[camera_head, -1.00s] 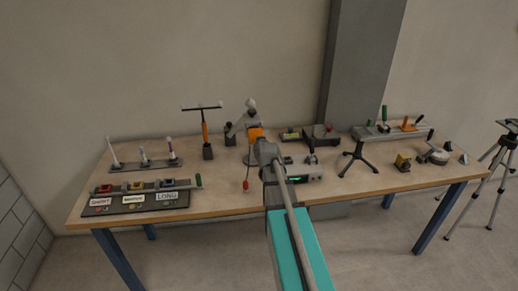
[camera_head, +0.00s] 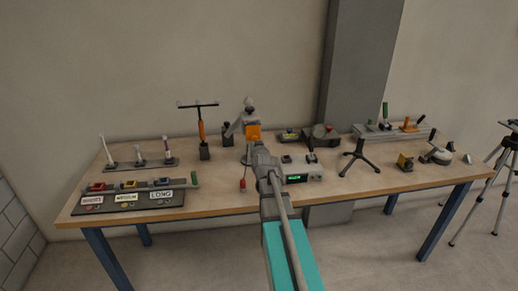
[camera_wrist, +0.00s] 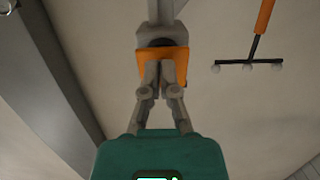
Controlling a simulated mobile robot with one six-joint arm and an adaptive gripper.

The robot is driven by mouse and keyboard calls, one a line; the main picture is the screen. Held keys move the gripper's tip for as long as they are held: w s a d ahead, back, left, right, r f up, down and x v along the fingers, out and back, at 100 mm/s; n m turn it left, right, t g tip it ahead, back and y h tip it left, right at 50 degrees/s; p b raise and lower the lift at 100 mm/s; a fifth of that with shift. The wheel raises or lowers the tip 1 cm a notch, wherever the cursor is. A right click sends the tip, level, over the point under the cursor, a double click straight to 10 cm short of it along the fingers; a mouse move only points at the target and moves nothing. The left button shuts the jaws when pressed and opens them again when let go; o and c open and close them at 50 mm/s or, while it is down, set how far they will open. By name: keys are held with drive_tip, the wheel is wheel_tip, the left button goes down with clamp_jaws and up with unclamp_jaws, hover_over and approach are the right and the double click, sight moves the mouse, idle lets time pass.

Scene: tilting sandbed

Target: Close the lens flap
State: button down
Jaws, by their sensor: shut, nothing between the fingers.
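The orange flap (camera_head: 253,132) is on a grey device standing near the back middle of the table. In the wrist view the orange flap (camera_wrist: 177,55) is a square plate just below a grey round housing (camera_wrist: 152,33) with a dark ring, which it partly covers. My gripper (camera_head: 257,146) reaches over the table to the flap. In the wrist view my gripper (camera_wrist: 160,66) is shut and empty, its fingertips overlapping the plate. I cannot tell whether they touch it. The flap's hinge is not clear.
A grey box with a green display (camera_head: 303,171) stands right of my arm. A small black tripod (camera_head: 358,157) is farther right. An orange post with a dark crossbar (camera_head: 202,128) stands left of the flap. A labelled switch panel (camera_head: 131,199) lies at the front left.

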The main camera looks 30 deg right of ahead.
drive_tip(key=shift+w+d+f+b, duration=0.25)
drive_tip(key=shift+w+f+b, duration=0.15)
drive_tip(key=shift+w+f, duration=0.15)
idle(0.4)
drive_tip(key=shift+s+a, duration=0.1)
drive_tip(key=shift+s, duration=0.05)
